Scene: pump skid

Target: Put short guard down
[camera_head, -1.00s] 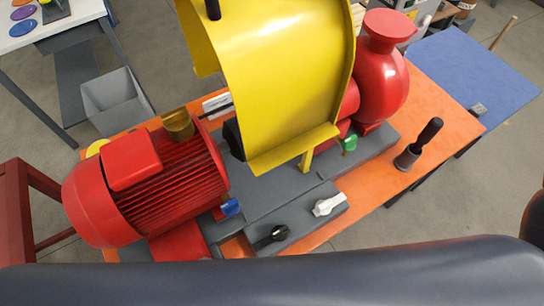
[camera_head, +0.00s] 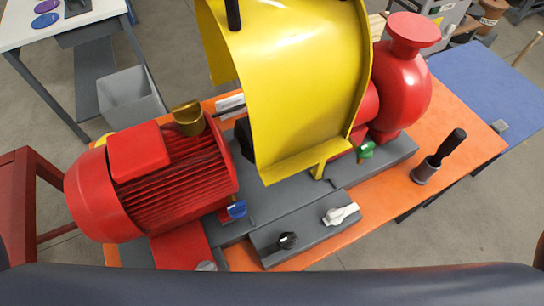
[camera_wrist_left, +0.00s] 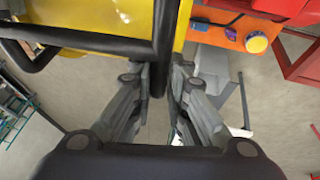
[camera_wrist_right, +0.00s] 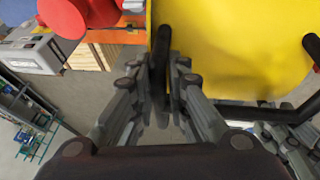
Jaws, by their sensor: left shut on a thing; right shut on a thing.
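The yellow curved guard (camera_head: 300,85) stands over the coupling space between the red motor (camera_head: 150,180) and the red pump (camera_head: 402,85) in the head view. Its lower front flange and a small yellow foot (camera_head: 320,171) are close above the grey base (camera_head: 290,200); I cannot tell whether they touch. A black handle (camera_head: 233,14) sticks up at its top left. My left gripper (camera_wrist_left: 162,78) is shut on a black handle bar of the guard in the left wrist view. My right gripper (camera_wrist_right: 161,75) is shut on another black handle in the right wrist view. Neither gripper shows in the head view.
A black-handled tool (camera_head: 440,157) stands on the orange table (camera_head: 470,130). A grey bin (camera_head: 128,98) is behind.

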